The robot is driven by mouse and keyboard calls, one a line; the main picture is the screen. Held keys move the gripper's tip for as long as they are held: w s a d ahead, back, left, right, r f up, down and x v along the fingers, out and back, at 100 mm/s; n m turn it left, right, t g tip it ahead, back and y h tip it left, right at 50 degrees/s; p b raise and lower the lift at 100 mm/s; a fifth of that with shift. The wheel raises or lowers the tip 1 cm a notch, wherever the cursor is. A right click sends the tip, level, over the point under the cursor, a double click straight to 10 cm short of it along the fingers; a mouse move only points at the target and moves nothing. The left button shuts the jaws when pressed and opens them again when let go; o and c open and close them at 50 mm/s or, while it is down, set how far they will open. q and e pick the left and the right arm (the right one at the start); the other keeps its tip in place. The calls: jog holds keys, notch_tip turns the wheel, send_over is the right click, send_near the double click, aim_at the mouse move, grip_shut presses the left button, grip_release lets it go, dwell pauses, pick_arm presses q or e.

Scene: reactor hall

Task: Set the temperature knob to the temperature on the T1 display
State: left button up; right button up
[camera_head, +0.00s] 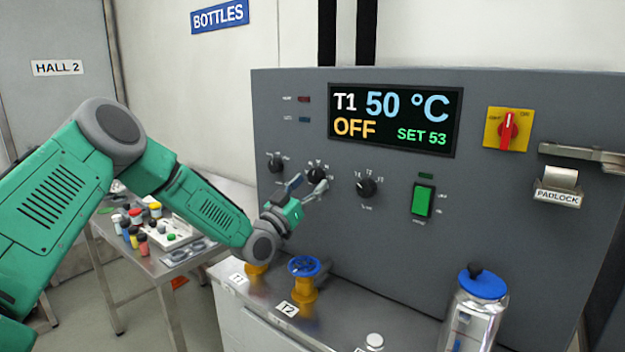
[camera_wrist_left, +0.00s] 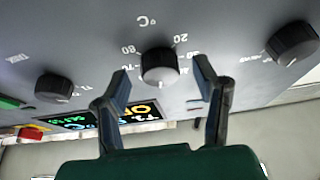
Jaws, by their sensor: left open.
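The T1 display (camera_head: 394,119) reads "T1 50 °C", "OFF" and "SET 53". The black temperature knob (camera_head: 315,174) sits below the display's left end. In the left wrist view, which is upside down, the temperature knob (camera_wrist_left: 160,66) carries a °C scale with 20 and 80 legible; its white mark points down in that picture. My left gripper (camera_head: 306,188) is at the knob, open. In the wrist view its fingers (camera_wrist_left: 162,80) stand on either side of the knob, with a gap on both sides. My right gripper is not in view.
Other knobs (camera_head: 275,162) (camera_head: 367,187) flank the temperature knob. A green switch (camera_head: 422,201) and a red rotary switch (camera_head: 507,129) are further right. A blue valve wheel (camera_head: 304,266) stands below my gripper. A blue-lidded container (camera_head: 482,284) stands at the front right.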

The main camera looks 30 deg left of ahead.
pick_arm(q)
jog(key=shift+w+r, duration=0.3)
jog(key=shift+w, duration=0.35)
jog(key=c, duration=1.1)
jog(key=shift+d+f+n+y+b, duration=0.15)
jog(key=shift+n+y+b, duration=0.65)
jog(key=shift+n, duration=0.4)
jog(key=shift+c, duration=0.2)
jog(key=shift+n+y, duration=0.4)
jog(key=shift+n, duration=0.4)
jog(key=o, duration=1.1)
jog(key=shift+o, duration=0.2)
